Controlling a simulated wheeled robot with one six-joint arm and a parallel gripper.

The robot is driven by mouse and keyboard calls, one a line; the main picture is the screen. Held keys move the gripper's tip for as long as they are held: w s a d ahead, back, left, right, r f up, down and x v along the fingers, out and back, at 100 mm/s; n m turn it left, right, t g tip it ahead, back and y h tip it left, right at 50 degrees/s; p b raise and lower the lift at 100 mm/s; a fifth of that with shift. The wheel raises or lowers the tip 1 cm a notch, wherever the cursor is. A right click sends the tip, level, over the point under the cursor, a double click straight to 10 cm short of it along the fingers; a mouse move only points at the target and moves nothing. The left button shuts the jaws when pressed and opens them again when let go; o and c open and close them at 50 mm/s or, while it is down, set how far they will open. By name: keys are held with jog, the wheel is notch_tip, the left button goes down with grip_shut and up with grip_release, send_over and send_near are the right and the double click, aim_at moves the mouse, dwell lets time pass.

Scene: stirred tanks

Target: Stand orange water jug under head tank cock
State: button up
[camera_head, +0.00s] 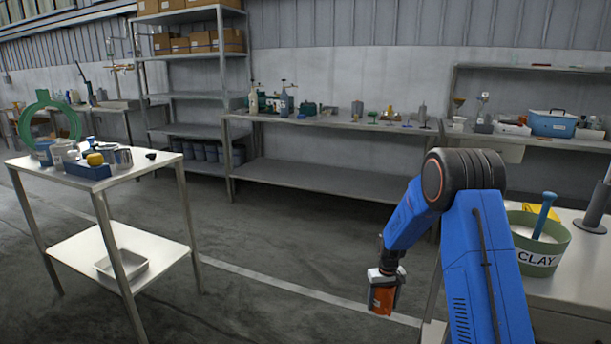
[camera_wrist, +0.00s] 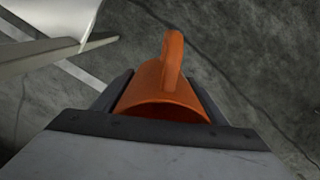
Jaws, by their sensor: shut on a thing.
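The orange water jug (camera_head: 383,297) hangs in my gripper (camera_head: 386,279), low in front of my blue arm and above the concrete floor. In the wrist view the jug (camera_wrist: 168,85) sits between the two dark jaws (camera_wrist: 162,105), with its handle pointing away toward the top of the picture. My gripper is shut on the jug. The jug's inside is mostly hidden, so I cannot tell if it holds water. I cannot make out a head tank or its cock for sure in either view.
A white two-level table (camera_head: 100,178) stands at left with a blue box (camera_head: 88,170) on it. A long grey bench (camera_head: 330,122) runs along the back wall. A green clay tub (camera_head: 540,243) sits on the right-hand bench. The floor (camera_head: 290,235) between them is open.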

jog(key=shift+f+m, duration=0.6)
jog(key=shift+f, duration=0.05)
jog(key=shift+r, duration=0.1)
